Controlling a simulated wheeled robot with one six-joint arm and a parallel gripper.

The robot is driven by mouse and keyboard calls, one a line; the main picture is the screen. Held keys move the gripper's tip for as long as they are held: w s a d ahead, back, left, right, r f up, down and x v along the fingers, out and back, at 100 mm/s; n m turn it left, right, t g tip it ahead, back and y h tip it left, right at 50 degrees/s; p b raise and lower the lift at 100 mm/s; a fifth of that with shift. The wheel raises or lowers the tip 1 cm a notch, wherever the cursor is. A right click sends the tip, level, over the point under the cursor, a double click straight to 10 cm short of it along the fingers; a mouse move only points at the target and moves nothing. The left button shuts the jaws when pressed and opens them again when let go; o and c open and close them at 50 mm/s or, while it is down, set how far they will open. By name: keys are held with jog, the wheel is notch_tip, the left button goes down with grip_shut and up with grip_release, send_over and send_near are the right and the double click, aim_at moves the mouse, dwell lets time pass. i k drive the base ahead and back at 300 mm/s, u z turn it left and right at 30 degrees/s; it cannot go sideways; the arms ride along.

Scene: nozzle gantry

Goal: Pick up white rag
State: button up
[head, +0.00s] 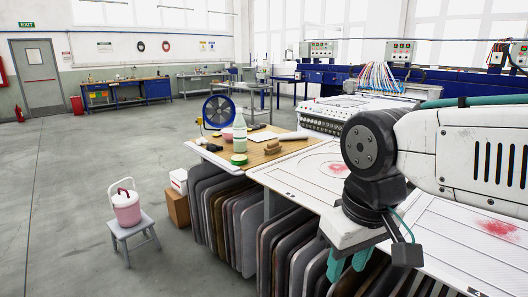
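My gripper (349,263) hangs at the lower right, in front of the white panels and well apart from that piece. Its two teal fingers point down with a gap between them, and I see nothing held there. My arm hides part of the panels behind it.
A green-white bottle (239,133), green tape roll (238,160) and blue fan (219,111) are around the tabletop. Dark boards (240,215) stand below. A pink bucket (126,206) sits on a stool (133,235). The floor at left is clear.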

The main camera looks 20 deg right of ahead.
aim_at(202, 141)
jog(key=u, duration=0.5)
jog(key=i, duration=1.1)
jog(key=u, duration=0.65)
jog(key=i, duration=1.8)
jog(key=z, duration=1)
jog(key=i, duration=1.2)
jog(key=z, duration=0.75)
